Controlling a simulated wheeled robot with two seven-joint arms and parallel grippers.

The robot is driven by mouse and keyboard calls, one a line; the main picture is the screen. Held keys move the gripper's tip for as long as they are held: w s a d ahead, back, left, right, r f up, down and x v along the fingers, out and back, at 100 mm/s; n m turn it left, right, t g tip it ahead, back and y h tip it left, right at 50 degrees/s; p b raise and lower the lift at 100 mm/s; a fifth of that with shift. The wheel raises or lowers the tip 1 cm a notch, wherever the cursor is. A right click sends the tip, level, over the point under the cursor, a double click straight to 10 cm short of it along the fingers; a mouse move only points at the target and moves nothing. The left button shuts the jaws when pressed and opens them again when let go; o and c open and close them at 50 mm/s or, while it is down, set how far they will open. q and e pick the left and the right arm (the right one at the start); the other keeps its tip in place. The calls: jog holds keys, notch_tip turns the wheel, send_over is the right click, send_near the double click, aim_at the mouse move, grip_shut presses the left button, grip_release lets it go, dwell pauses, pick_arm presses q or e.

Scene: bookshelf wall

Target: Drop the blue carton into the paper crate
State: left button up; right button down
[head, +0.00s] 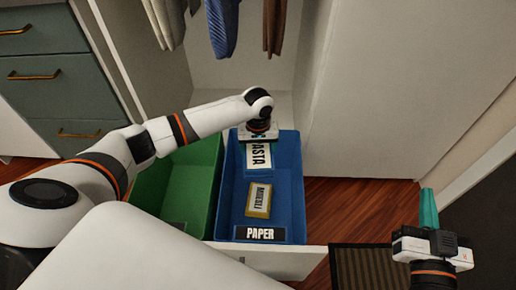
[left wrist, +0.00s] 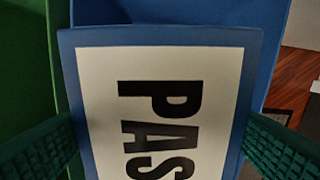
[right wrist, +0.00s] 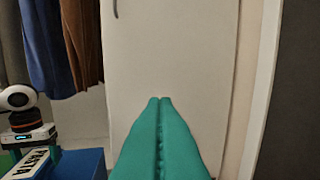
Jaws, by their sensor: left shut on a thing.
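The blue carton (head: 259,157), with a white label reading PASTA, hangs below my left gripper (head: 259,141) over the far end of the blue paper crate (head: 297,175). In the left wrist view the carton (left wrist: 165,110) fills the middle, between the two teal fingers, which are shut on it. In the right wrist view the carton (right wrist: 32,162) shows beside the crate's blue wall (right wrist: 82,165), near rim height; its exact clearance cannot be told. My right gripper (head: 428,190) is at the right, away from the crate. Its teal fingers (right wrist: 160,100) are together and empty.
A yellow-edged carton (head: 259,200) lies in the paper crate. A green crate (head: 150,190) stands left of it, in the same drawer (head: 290,262). Clothes (head: 222,28) hang behind. A teal cabinet (head: 50,80) is at the left, a dark mat (head: 362,268) on the floor.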

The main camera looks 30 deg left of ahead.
pick_arm(q)
jog(key=shift+f, duration=0.2)
pick_arm(e)
jog(key=shift+s+a+r+t+y, duration=0.15)
jog(key=shift+r+t+y, duration=0.15)
jog(key=shift+r+t, duration=0.7)
jog(key=shift+r, duration=0.1)
pick_arm(q)
jog(key=o, duration=1)
